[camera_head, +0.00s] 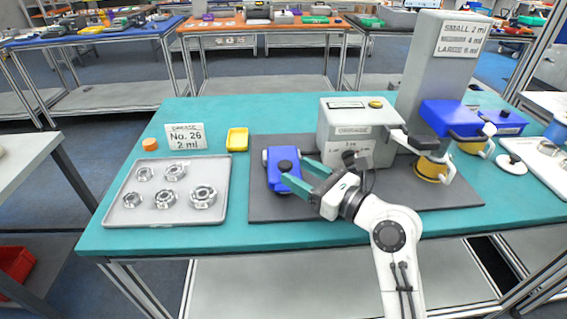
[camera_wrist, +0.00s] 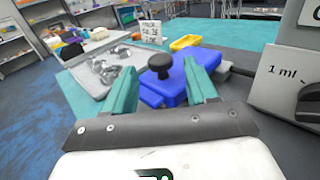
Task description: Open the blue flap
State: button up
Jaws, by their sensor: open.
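The blue flap (camera_head: 281,166) is a blue plate with a black knob, on the left side of the grey machine on the dark mat. In the wrist view the blue flap (camera_wrist: 172,84) lies ahead with its black knob (camera_wrist: 160,64) standing up from it. My gripper (camera_head: 298,173) is open, with its teal fingers pointing left at the flap. In the wrist view my gripper (camera_wrist: 162,78) has one finger on each side of the knob, with space between them. I cannot tell whether either finger touches the flap.
The grey machine (camera_head: 345,120) stands close behind my gripper. A metal tray (camera_head: 120,211) with several round metal parts lies at left. A yellow tray (camera_head: 237,139) and a sign (camera_head: 186,136) stand behind. A second blue part (camera_head: 449,117) sits at right on the tall grey column (camera_head: 432,60).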

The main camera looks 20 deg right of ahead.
aim_at(291, 168)
jog(key=shift+x, duration=2.45)
jog(key=shift+c, duration=0.4)
grip_shut()
